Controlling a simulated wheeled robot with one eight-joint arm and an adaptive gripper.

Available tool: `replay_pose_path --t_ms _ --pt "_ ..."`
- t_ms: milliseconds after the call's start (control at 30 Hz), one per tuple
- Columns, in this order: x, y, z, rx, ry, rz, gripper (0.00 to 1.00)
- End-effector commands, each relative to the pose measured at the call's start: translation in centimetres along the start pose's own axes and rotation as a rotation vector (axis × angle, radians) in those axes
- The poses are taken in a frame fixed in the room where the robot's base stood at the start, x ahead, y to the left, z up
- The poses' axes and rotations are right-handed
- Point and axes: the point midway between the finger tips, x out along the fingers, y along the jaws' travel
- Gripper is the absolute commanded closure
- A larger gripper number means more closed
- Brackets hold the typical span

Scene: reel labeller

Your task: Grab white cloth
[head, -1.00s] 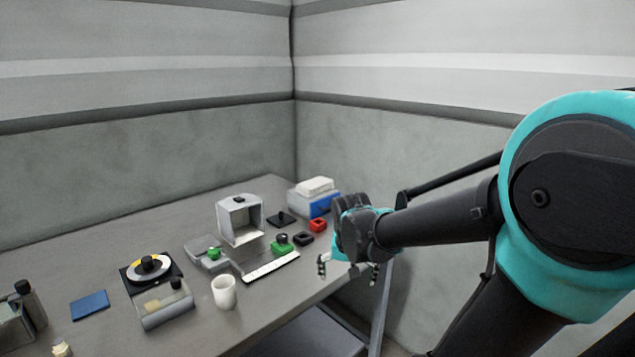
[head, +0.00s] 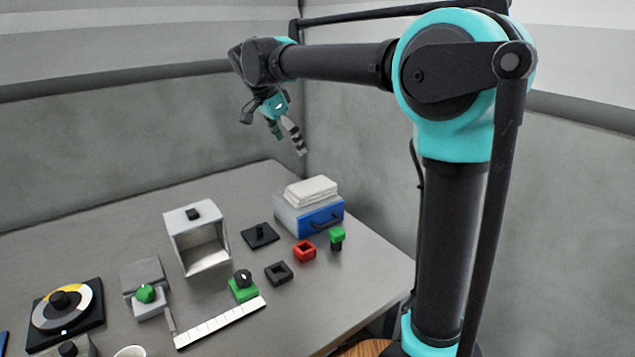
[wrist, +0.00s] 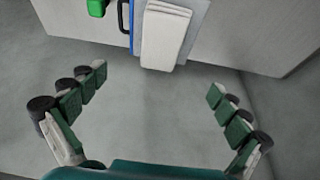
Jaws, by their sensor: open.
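The white cloth (head: 311,190) is a folded stack lying on top of a grey box with a blue drawer front (head: 322,218), at the back right of the table. In the wrist view the cloth (wrist: 166,36) shows at the top middle, beyond the fingertips. My gripper (head: 288,146) is raised above and behind the table, up and to the left of the cloth in the head view. Its fingers are spread wide and empty, and they also show in the wrist view (wrist: 158,88).
Near the box on the table (head: 370,262) stand a green-topped black piece (head: 337,238), a red square ring (head: 304,251), a black square ring (head: 279,272) and a black base with a post (head: 260,235). An open grey housing (head: 197,238) stands left. Walls close off the back.

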Motion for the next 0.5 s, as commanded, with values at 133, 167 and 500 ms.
replay_pose_path --t_ms 133,167,500 --pt "0.3 -0.3 0.1 0.015 0.005 0.002 0.00" --pt "0.7 -0.3 0.1 0.015 0.005 0.002 0.00" --pt "7.3 -0.2 0.1 0.014 0.005 0.003 0.00"
